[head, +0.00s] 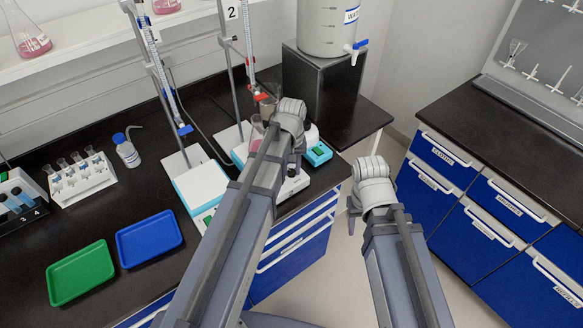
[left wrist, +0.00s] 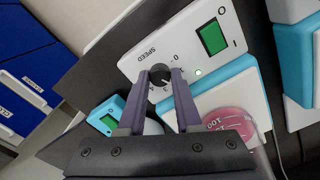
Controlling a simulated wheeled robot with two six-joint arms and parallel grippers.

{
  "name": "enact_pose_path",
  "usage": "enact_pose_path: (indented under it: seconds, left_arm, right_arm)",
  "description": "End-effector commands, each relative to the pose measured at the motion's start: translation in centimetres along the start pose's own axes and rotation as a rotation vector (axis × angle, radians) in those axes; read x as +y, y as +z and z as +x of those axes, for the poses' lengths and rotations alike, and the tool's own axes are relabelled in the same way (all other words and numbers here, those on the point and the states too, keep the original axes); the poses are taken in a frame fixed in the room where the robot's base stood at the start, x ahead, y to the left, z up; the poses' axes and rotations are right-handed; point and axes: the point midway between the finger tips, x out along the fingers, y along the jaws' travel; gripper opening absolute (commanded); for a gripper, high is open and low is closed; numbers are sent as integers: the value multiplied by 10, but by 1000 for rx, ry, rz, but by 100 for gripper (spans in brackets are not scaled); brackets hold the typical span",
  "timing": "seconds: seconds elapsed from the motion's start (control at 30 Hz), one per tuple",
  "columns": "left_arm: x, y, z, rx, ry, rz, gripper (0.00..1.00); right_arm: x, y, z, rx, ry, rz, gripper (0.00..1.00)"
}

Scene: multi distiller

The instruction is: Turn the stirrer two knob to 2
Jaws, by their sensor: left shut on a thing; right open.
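Stirrer two (head: 318,152) stands on the black bench under the stand with the "2" label (head: 231,13). Its front panel fills the upper middle of the left wrist view, with the word SPEED, a number scale, a green switch (left wrist: 212,38) and a small light. The black speed knob (left wrist: 160,71) sits between my left gripper's (left wrist: 162,76) fingertips, which are shut on it. The exact pointer reading is unclear. In the head view my left arm hides the knob. My right gripper (head: 353,206) is open, over the floor right of the bench.
A second white and blue stirrer (head: 202,184) stands left of stirrer two. A pink flask (left wrist: 226,123) sits on stirrer two. Glass burettes on stands rise behind. A green tray (head: 80,272) and a blue tray (head: 149,238) lie at the left. Floor at the right is free.

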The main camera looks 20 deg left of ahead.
Motion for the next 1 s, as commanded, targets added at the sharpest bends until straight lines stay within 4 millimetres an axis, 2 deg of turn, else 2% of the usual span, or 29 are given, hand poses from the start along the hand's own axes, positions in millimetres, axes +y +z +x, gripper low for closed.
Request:
enact_pose_path:
  seconds: [0.3,0.77,0.8,1.0]
  left_arm:
    - [0,0,0,-1,0,77,0]
    - [0,0,0,-1,0,84,0]
    - [0,0,0,-1,0,84,37]
    - [0,0,0,-1,0,83,60]
  right_arm:
    - [0,0,0,0,0,0,50]
    - [0,0,0,0,0,0,50]
    - [0,0,0,0,0,0,50]
    - [0,0,0,0,0,0,50]
